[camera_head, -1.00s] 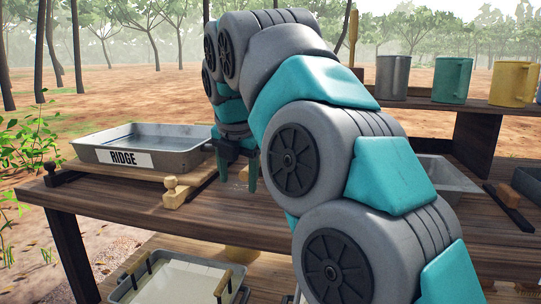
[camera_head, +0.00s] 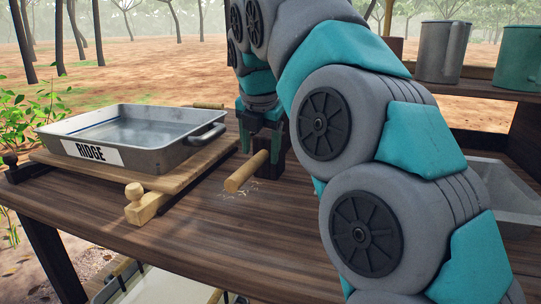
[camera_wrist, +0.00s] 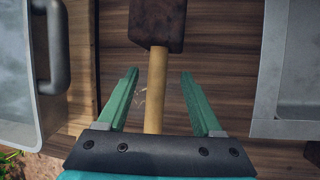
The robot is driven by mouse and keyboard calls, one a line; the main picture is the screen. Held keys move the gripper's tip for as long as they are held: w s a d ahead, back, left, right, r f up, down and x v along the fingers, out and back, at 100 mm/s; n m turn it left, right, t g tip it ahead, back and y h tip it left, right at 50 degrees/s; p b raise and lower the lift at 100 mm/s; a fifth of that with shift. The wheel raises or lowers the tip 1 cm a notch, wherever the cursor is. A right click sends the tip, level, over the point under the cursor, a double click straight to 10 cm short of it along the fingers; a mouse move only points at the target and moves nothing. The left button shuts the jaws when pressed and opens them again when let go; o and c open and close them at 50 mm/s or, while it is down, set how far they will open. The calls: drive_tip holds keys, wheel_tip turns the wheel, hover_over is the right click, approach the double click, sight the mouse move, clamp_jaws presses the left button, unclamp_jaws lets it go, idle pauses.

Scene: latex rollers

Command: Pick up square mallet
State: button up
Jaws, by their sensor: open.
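The square mallet lies on the dark wooden table. Its light wooden handle (camera_head: 246,172) points toward the front in the head view, and its dark block head (camera_head: 272,149) is partly hidden behind my gripper and arm. In the wrist view the dark mallet head (camera_wrist: 157,24) is at the top and the handle (camera_wrist: 156,90) runs down between my fingers. My gripper (camera_head: 265,138) is open above the mallet. In the wrist view its green fingers (camera_wrist: 158,76) stand on either side of the handle, with a gap on both sides.
A metal tray labelled RIDGE (camera_head: 148,160) sits on a wooden board left of the mallet. A second metal tray (camera_wrist: 287,127) is to the right. Mugs (camera_head: 441,55) stand on a raised shelf at the back right. Bare tabletop (camera_head: 215,225) lies in front.

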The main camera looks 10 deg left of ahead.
sight(258, 184)
drive_tip(key=x, duration=0.5)
drive_tip(key=shift+s+a+f, duration=0.2)
drive_tip(key=shift+a+f, duration=0.05)
drive_tip(key=shift+f, duration=0.2)
drive_tip(key=shift+w+a+f, duration=0.1)
drive_tip(key=shift+w+f, duration=0.15)
drive_tip(key=shift+f, duration=0.15)
clamp_jaws()
